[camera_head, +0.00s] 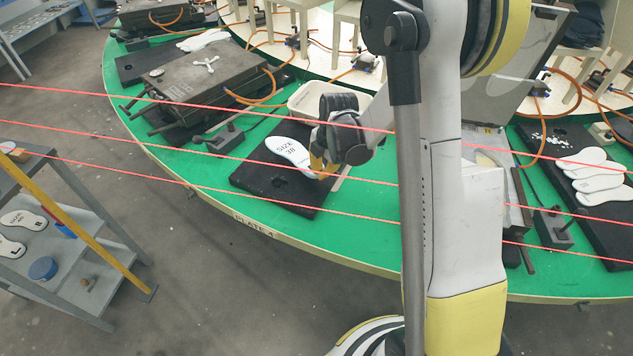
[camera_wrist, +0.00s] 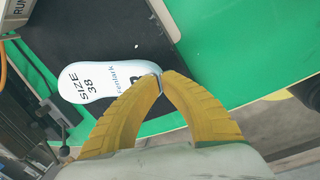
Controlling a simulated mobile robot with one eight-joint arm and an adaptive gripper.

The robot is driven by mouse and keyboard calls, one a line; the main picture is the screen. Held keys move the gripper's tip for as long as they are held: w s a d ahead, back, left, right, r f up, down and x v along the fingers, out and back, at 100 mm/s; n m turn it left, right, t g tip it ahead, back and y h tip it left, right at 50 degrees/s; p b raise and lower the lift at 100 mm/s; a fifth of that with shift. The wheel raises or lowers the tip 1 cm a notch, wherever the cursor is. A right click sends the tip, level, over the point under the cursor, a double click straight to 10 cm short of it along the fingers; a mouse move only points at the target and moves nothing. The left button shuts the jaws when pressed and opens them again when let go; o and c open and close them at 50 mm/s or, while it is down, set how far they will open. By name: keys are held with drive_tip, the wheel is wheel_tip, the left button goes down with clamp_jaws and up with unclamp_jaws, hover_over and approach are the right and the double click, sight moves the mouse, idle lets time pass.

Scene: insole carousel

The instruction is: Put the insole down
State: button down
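A white insole (camera_head: 288,150) marked "SIZE 38" is over the black mat (camera_head: 252,184) on the green table. In the wrist view the insole (camera_wrist: 98,82) is face up, with its print readable, over the dark mat (camera_wrist: 110,30). My gripper (camera_head: 318,168) is at the insole's right end. Its yellow fingers (camera_wrist: 158,80) meet at that end and look shut on its edge. I cannot tell whether the insole touches the mat or is just above it.
A dark metal mould (camera_head: 205,82) stands at the back left, with a pale bin (camera_head: 312,100) behind my gripper. More insoles (camera_head: 597,178) lie on a black mat at the right. A grey rack (camera_head: 85,240) stands at the left. Red lines cross the view.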

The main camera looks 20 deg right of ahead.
sight(316, 186)
drive_tip(key=shift+w+a+f, duration=0.45)
drive_tip(key=shift+w+f, duration=0.05)
drive_tip(key=shift+w, duration=0.15)
drive_tip(key=b+x, duration=0.1)
drive_tip(key=x, duration=0.1)
drive_tip(key=b+x, duration=0.1)
drive_tip(key=x, duration=0.1)
drive_tip(key=shift+s+d+f, duration=0.1)
drive_tip(key=shift+s+d, duration=0.1)
drive_tip(key=shift+s, duration=0.2)
drive_tip(key=c, duration=1.6)
unclamp_jaws()
drive_tip(key=shift+r, duration=0.2)
drive_tip(key=s+a+r+m+t+p, duration=0.15)
drive_tip(key=s+r+m, duration=0.4)
drive_tip(key=r, duration=0.65)
drive_tip(key=s+a+r+m+t+p, duration=0.15)
drive_tip(key=s+r+m+p, duration=0.35)
drive_tip(key=r, duration=0.8)
drive_tip(key=shift+s+a+r+m+t+h+b, duration=0.15)
drive_tip(key=shift+s+a+r+m+t+b, duration=0.35)
drive_tip(key=shift+s+m, duration=1.4)
drive_tip(key=shift+s+a+r+m+t+h+b, duration=0.2)
drive_tip(key=shift+s+a+r+m, duration=0.55)
drive_tip(key=shift+s+m, duration=1.15)
drive_tip(key=shift+s+a+r+m+t+h+b, duration=0.15)
drive_tip(key=shift+s+a+r+m+b, duration=0.45)
drive_tip(key=shift+s+m, duration=1.3)
